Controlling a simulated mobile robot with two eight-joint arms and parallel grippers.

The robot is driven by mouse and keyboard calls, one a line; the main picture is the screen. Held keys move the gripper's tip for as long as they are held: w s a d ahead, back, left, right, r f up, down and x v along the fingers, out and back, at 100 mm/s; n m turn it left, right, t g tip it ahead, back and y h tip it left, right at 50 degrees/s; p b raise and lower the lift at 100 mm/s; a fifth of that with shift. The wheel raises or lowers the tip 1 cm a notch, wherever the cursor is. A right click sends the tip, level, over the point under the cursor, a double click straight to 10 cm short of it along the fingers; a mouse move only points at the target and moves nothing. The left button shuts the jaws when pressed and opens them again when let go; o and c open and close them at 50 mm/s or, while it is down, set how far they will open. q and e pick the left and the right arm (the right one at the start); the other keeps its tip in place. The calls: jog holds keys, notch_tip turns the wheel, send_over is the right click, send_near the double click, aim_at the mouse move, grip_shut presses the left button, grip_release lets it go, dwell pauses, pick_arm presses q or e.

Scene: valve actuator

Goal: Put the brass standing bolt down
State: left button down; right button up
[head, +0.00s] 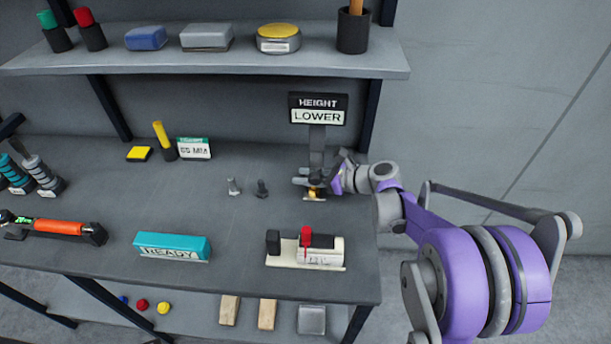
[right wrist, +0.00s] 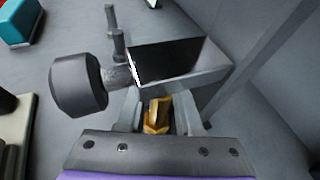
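The brass bolt (head: 317,193) shows as a small gold piece near the back right of the bench, at the foot of the sign post. In the right wrist view the brass bolt (right wrist: 157,115) stands between the two fingers of my right gripper (right wrist: 158,110), which look closed on its sides. Its lower end is hidden, so I cannot tell whether it touches the bench. In the head view my right gripper (head: 312,186) reaches in from the right. A light grey bolt (head: 233,187) and a dark bolt (head: 262,189) stand to its left. My left gripper is not in view.
The HEIGHT LOWER sign (head: 318,109) stands close to my right gripper; a black knob (right wrist: 78,85) is near it too. A cream device with a red lever (head: 306,243) sits in front, a teal READY block (head: 172,246) at front left. Bare bench lies left of the bolts.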

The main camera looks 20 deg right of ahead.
jog(key=v, duration=1.2)
jog(key=shift+r, duration=0.25)
dwell(0.6)
